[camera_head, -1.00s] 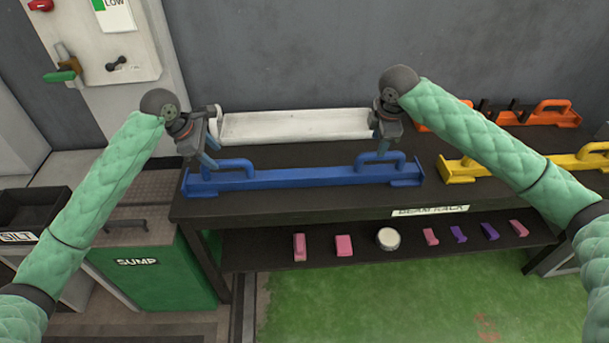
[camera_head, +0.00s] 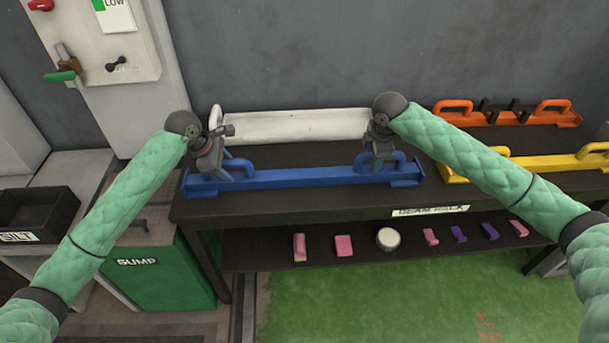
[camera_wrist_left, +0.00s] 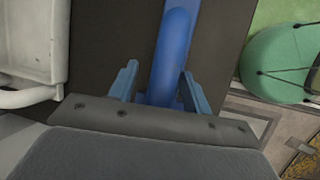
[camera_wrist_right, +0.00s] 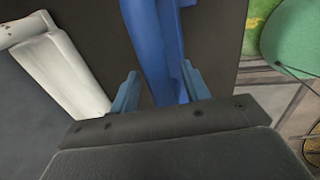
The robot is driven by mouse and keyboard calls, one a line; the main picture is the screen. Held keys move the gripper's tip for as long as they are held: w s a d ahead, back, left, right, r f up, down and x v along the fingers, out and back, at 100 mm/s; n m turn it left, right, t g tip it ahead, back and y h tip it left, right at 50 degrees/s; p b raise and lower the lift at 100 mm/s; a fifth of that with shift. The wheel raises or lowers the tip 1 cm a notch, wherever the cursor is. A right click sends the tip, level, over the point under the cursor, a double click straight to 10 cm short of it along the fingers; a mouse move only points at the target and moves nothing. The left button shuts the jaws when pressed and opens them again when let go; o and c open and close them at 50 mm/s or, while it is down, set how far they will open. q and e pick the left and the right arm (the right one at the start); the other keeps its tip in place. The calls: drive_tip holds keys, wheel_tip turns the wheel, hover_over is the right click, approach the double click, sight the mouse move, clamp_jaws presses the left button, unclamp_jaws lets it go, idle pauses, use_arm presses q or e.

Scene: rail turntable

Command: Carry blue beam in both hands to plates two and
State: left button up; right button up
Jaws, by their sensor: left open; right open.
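The blue beam (camera_head: 300,178) lies along the front of the dark rack top, with a raised handle near each end. My left gripper (camera_head: 219,172) is open at the beam's left handle; in the left wrist view its fingers (camera_wrist_left: 156,88) stand on either side of the blue handle (camera_wrist_left: 174,50). My right gripper (camera_head: 377,163) is open at the right handle (camera_head: 398,158); in the right wrist view its fingers (camera_wrist_right: 160,90) straddle the blue part (camera_wrist_right: 152,40). Contact cannot be told. No plates can be made out.
A white tray-like beam (camera_head: 295,126) lies behind the blue one. Yellow (camera_head: 540,163) and orange (camera_head: 500,118) beams lie to the right. Small pink and purple pieces sit on the lower shelf (camera_head: 320,256). A green sump box (camera_head: 165,275) stands left, with green floor (camera_head: 400,300) in front.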

use_arm(q)
clamp_jaws()
use_arm(e)
clamp_jaws()
idle(0.9)
use_arm(q)
drive_tip(key=shift+w+r, duration=0.1)
drive_tip(key=shift+r, duration=0.05)
use_arm(e)
drive_tip(key=shift+w+r, duration=0.15)
